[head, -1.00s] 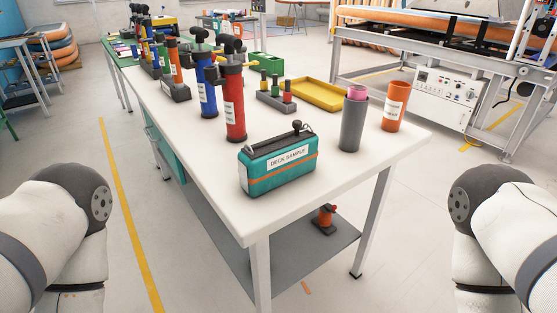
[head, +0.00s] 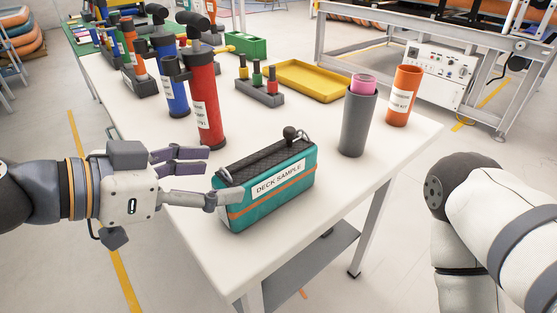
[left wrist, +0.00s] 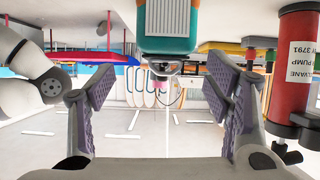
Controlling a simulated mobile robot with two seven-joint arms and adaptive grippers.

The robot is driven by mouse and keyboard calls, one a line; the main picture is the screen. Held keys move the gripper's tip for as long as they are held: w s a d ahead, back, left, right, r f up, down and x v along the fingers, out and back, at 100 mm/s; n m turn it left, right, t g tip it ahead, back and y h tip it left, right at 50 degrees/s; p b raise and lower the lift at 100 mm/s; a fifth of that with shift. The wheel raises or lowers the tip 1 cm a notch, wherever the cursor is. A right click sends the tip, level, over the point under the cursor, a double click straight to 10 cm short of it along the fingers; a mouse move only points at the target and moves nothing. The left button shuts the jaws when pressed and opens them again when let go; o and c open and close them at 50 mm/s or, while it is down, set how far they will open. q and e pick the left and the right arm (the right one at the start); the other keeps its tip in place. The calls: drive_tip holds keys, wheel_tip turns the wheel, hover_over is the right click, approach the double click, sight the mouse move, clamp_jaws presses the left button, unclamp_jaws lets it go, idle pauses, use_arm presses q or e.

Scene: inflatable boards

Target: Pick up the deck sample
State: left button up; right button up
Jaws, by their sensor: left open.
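The deck sample (head: 278,200) is a teal block with an orange stripe, a dark top, a white label and a black knob. It rests near the table's near corner. My left gripper (head: 214,176) is open at its left end, with one finger near its front side and the other further back. In the left wrist view, which looks upside down, the deck sample (left wrist: 168,25) shows at the top, between and beyond the spread fingers (left wrist: 162,88). I cannot tell whether a finger touches it. My right gripper is out of view.
The red pump (head: 206,105) and blue pump (head: 170,85) stand close behind my left gripper. A grey cylinder (head: 356,125) and an orange cylinder (head: 402,97) stand right of the sample. A yellow tray (head: 312,83) lies further back. The white tabletop (head: 330,185) is bare right of the sample.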

sight(268, 158)
use_arm(q)
drive_tip(key=shift+w+d+f+b, duration=0.15)
drive_tip(key=shift+w+d+b, duration=0.25)
drive_tip(key=shift+w+d, duration=0.15)
drive_tip(key=shift+w+d+f+b, duration=0.15)
drive_tip(key=shift+w+d+b, duration=0.2)
drive_tip(key=shift+w+d, duration=0.2)
drive_tip(key=x, duration=0.5)
drive_tip(key=r+b+x, duration=0.1)
drive_tip(key=x, duration=0.2)
drive_tip(key=shift+w+d+r, duration=0.1)
drive_tip(key=shift+w+d, duration=0.15)
drive_tip(key=shift+w, duration=0.05)
drive_tip(key=shift+c, duration=0.3)
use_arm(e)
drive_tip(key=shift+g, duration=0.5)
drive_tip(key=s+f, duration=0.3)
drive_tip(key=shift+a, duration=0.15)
use_arm(q)
drive_tip(key=c, duration=1.3)
